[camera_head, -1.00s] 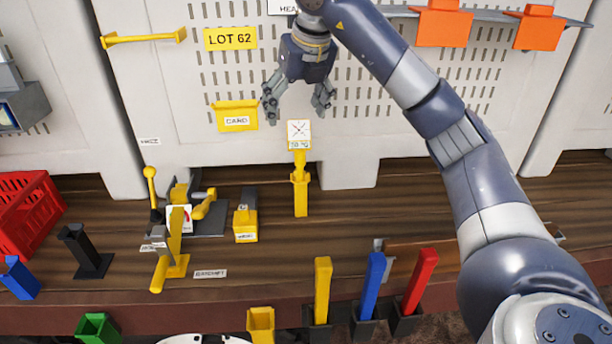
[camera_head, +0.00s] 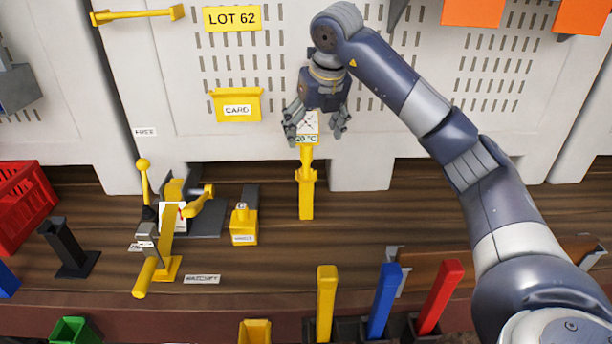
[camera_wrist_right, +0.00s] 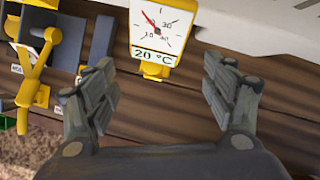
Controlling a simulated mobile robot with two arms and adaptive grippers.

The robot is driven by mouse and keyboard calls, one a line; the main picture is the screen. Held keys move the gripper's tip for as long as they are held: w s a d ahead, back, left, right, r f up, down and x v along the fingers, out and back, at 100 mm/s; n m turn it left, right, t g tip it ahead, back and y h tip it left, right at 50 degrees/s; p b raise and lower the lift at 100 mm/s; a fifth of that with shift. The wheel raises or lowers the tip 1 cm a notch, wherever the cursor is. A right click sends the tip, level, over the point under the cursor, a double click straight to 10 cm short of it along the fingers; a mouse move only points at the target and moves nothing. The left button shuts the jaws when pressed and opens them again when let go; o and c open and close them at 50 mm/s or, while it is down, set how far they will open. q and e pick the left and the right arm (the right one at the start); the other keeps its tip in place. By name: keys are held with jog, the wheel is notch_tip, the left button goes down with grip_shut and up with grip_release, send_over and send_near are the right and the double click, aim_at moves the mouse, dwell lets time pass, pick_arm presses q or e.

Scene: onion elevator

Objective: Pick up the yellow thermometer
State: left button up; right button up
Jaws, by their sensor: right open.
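The yellow thermometer (camera_head: 306,157) stands upright on a yellow post at the back of the wooden bench, with a white dial and a "20 °C" label on its head. The head also shows in the right wrist view (camera_wrist_right: 160,30), ahead of the fingers and near the top edge. My right gripper (camera_head: 316,136) is open, its fingers pointing down at the level of the thermometer's head. In the right wrist view its two fingers (camera_wrist_right: 163,92) are spread wide with nothing between them. In the head view the gripper covers part of the dial. My left gripper is not in view.
A yellow-handled device (camera_head: 172,225) and a small yellow block (camera_head: 244,224) stand on the bench to the left. Yellow (camera_head: 326,300), blue (camera_head: 384,300) and red (camera_head: 439,298) bars stand along the front. A yellow card holder (camera_head: 237,105) hangs on the grey panel behind.

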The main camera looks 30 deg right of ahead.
aim_at(309, 144)
jog(key=shift+w+d+f, duration=0.1)
jog(key=shift+w+f, duration=0.15)
jog(key=shift+f, duration=0.35)
jog(key=p+x, duration=0.1)
jog(key=x, duration=0.1)
jog(key=p+x, duration=0.1)
jog(key=x, duration=0.1)
jog(key=shift+a+f+p, duration=0.1)
jog(key=shift+a+p, duration=0.1)
jog(key=shift+p, duration=0.15)
jog(key=shift+w+f, duration=0.15)
jog(key=shift+f, duration=0.15)
jog(key=c, duration=1.7)
